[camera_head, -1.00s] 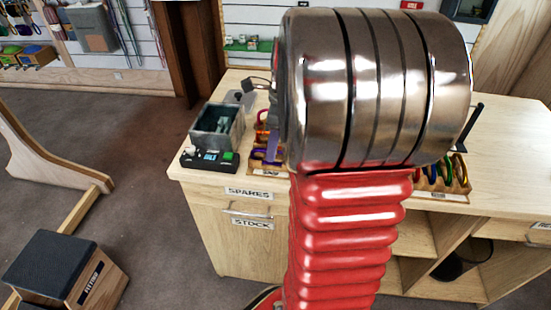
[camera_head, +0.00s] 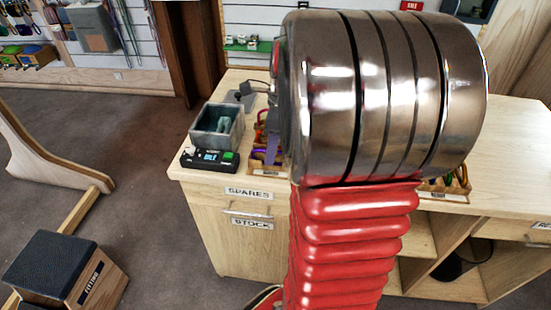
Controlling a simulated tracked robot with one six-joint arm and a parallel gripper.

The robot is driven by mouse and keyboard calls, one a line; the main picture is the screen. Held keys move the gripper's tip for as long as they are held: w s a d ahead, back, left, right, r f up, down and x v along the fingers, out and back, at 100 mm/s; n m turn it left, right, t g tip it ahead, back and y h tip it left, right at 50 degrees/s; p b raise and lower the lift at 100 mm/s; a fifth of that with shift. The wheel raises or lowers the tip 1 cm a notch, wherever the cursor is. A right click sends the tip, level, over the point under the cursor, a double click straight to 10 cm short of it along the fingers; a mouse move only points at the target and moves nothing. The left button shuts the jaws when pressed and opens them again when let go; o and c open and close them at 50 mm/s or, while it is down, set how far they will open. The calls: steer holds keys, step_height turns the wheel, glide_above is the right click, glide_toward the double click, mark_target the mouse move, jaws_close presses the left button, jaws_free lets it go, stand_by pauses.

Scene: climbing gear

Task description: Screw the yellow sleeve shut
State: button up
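A wooden tray (camera_head: 456,190) of coloured carabiners stands on the counter, mostly hidden behind my arm. Its right end shows a yellow carabiner (camera_head: 463,174) and a green one. Its left end shows an orange carabiner (camera_head: 261,116) and a purple one (camera_head: 262,154). I cannot make out a yellow sleeve or whether any sleeve is open or shut. My gripper does not show; my large metal and red arm links block the middle of the view.
A grey bin (camera_head: 217,128) with something pale inside stands at the counter's (camera_head: 512,140) left end, behind a black device (camera_head: 209,159) with a small screen and green button. The counter is clear at right. A step stool (camera_head: 66,266) is on the floor at lower left.

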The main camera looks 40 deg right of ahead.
steer(key=shift+f, duration=1.45)
stand_by(0.3)
steer(key=shift+w+d, duration=0.45)
steer(key=shift+d, duration=0.1)
steer(key=shift+r, duration=0.1)
steer(key=shift+r, duration=1.35)
steer(key=shift+s+a, duration=0.4)
steer(key=shift+a, duration=0.25)
